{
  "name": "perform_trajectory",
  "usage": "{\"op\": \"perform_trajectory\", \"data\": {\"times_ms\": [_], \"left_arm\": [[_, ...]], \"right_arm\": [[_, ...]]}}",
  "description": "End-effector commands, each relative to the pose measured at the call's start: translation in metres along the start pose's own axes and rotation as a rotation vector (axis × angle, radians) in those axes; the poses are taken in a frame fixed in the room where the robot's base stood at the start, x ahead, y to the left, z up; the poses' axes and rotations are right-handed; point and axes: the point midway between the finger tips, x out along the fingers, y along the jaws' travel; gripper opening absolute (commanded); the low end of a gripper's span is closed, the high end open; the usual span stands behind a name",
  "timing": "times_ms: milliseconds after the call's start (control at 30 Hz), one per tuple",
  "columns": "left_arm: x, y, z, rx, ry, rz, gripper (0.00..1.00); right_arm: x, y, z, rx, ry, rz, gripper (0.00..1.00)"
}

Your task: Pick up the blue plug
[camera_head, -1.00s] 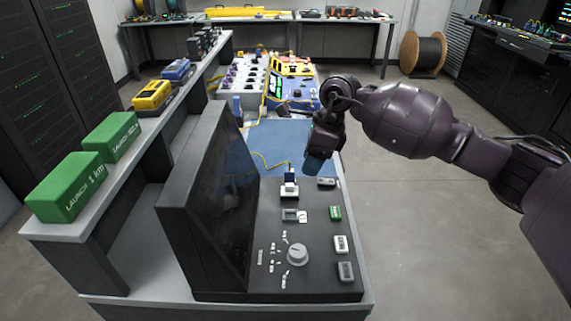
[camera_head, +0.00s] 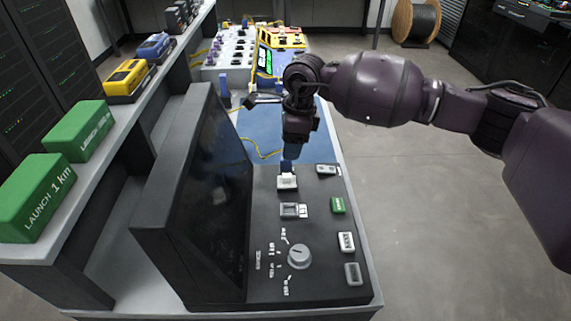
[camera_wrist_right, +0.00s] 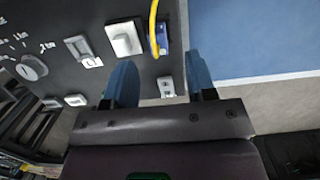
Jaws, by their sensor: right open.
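The small blue plug (camera_head: 286,166) stands at a white port (camera_head: 287,182) on the black console, near its back edge. In the right wrist view the blue plug (camera_wrist_right: 162,37) has a yellow cable beside it, next to the white port block (camera_wrist_right: 123,39). My right gripper (camera_head: 291,152) is just above and behind the plug in the head view, with its blue fingers pointing down. In the wrist view its two fingers (camera_wrist_right: 161,76) are spread apart with nothing between them, and the plug lies beyond the tips. My left gripper does not show.
A dark screen (camera_head: 205,190) stands left of the console panel, which has a knob (camera_head: 299,256) and several buttons. A blue mat (camera_head: 270,128) lies behind. Green launch boxes (camera_head: 35,197) sit on the left shelf. Open floor lies to the right.

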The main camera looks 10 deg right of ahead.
Motion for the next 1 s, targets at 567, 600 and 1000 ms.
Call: {"op": "perform_trajectory", "data": {"times_ms": [567, 600, 1000], "left_arm": [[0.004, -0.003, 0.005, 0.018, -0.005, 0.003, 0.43], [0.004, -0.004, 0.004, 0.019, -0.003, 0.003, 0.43], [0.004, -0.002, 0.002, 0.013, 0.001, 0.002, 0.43]], "right_arm": [[0.049, 0.002, 0.004, 0.0, 0.0, -0.001, 0.51], [0.049, 0.002, 0.004, 0.0, 0.0, -0.001, 0.51], [0.048, 0.002, 0.004, 0.0, 0.0, -0.001, 0.0]]}}
